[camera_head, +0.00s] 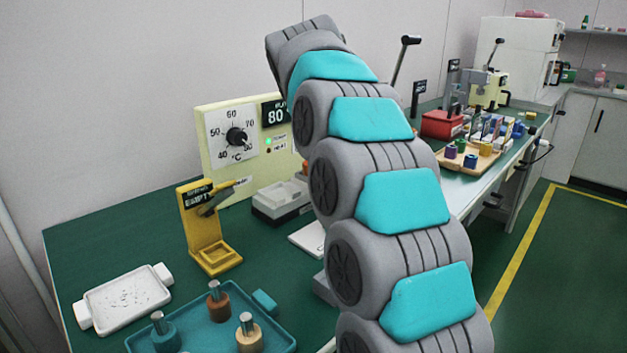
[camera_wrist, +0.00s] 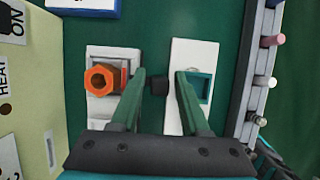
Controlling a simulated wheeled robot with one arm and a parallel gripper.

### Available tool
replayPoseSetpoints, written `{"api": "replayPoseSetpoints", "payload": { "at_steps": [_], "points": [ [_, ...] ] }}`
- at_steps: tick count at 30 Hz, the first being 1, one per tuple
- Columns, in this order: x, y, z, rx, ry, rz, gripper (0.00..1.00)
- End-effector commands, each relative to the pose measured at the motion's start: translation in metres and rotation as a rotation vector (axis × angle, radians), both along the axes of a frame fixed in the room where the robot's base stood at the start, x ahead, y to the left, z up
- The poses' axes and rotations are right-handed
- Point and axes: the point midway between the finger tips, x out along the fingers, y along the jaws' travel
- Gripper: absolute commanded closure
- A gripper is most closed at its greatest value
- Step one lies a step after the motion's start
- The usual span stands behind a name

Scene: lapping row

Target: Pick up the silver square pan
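I cannot make out a clearly silver square pan. A pale, shallow rectangular pan (camera_head: 127,300) with two white handles and dark specks lies at the front left of the green bench in the head view. I cannot tell whether it is the named pan. My gripper (camera_wrist: 160,77) points down at the bench in the wrist view. Its two green fingers are apart, with a small dark knob-like thing (camera_wrist: 159,86) showing between them; I cannot tell whether they touch it. In the head view my arm hides the gripper and part of the bench.
A teal tray (camera_head: 257,332) holds pegged weights. A yellow stand (camera_head: 209,246) and a cream heater panel (camera_head: 228,168) stand behind. In the wrist view, an orange hexagonal part (camera_wrist: 101,80) is left of my fingers and a white plate (camera_wrist: 195,52) right.

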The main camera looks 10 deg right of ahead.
Motion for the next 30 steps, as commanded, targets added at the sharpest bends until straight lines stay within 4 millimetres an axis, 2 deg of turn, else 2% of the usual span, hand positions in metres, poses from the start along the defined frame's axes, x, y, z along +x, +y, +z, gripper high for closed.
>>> {"api": "replayPoseSetpoints", "payload": {
  "at_steps": [1, 9, 12, 30],
  "points": [
    [-0.0001, 0.0001, 0.0000, 0.000, 0.000, 0.000, 0.61],
    [-0.0001, 0.0002, 0.0000, 0.000, 0.000, 0.000, 0.92],
    [0.0000, 0.0002, -0.0001, 0.000, 0.000, 0.000, 1.00],
    [0.0001, 0.0002, 0.0007, -0.001, -0.001, 0.000, 1.00]
  ]
}}
